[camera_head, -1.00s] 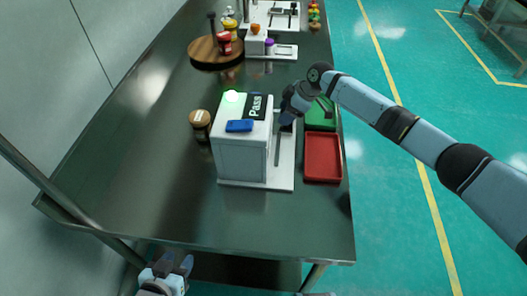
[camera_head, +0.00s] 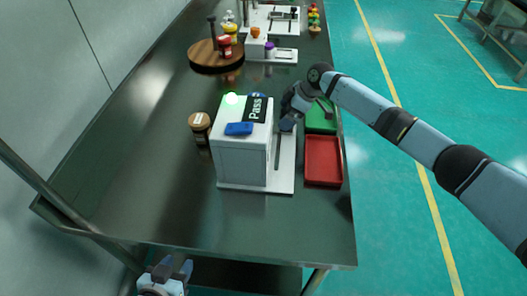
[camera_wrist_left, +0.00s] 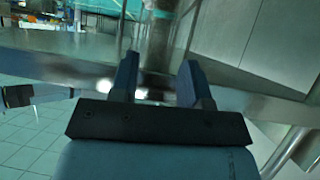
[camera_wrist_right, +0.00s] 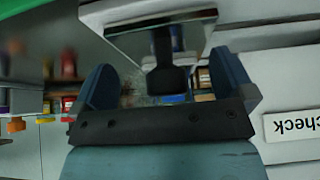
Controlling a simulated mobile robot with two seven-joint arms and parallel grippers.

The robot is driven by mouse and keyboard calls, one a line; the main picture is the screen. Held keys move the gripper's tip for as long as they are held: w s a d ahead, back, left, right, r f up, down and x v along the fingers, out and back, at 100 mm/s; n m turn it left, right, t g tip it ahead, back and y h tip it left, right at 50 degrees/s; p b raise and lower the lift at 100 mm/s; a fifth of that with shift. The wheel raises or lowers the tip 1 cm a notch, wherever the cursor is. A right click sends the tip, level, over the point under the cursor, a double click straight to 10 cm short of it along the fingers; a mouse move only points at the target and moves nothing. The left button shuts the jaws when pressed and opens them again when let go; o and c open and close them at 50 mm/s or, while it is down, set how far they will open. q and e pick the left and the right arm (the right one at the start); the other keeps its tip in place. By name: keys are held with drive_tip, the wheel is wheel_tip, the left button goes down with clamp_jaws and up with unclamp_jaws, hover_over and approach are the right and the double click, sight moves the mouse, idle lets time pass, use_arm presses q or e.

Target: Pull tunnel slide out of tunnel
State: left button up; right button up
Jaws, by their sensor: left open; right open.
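The tunnel is a white box (camera_head: 241,160) with a lit green lamp and a "Pass" sign, standing on the table. My right gripper (camera_head: 287,122) is at its right side, close to the white base. In the right wrist view, a black handle (camera_wrist_right: 167,74) is between the open fingers of my right gripper (camera_wrist_right: 165,85), below a white-framed part (camera_wrist_right: 120,20) that may be the tunnel slide. I cannot tell whether the fingers touch the handle. My left gripper (camera_head: 172,268) is open and empty beside the table's near edge; it also shows in the left wrist view (camera_wrist_left: 158,75).
A blue block (camera_head: 239,128) lies on top of the box. A brown-lidded jar (camera_head: 200,122) stands left of it. A red tray (camera_head: 323,160) and a green tray (camera_head: 321,117) lie to the right. A round wooden stand (camera_head: 215,54) is farther back. The table's front left is clear.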

use_arm(q)
drive_tip(key=shift+r, duration=0.1)
use_arm(e)
drive_tip(key=shift+r, duration=0.15)
drive_tip(key=shift+d+r+p, duration=0.15)
drive_tip(key=shift+r+p, duration=0.05)
drive_tip(key=shift+p, duration=0.15)
use_arm(q)
drive_tip(key=p, duration=0.2)
drive_tip(key=r+p, duration=0.1)
drive_tip(key=p, duration=0.1)
drive_tip(key=r+p, duration=0.1)
drive_tip(key=p, duration=0.1)
drive_tip(key=shift+s+a+r+n, duration=0.15)
drive_tip(key=shift+s+a+n, duration=0.1)
drive_tip(key=shift+n, duration=0.05)
use_arm(e)
drive_tip(key=w+v, duration=0.1)
drive_tip(key=v, duration=0.7)
drive_tip(key=shift+s, duration=0.5)
use_arm(q)
drive_tip(key=shift+a+r, duration=0.1)
use_arm(e)
drive_tip(key=shift+d+r, duration=0.1)
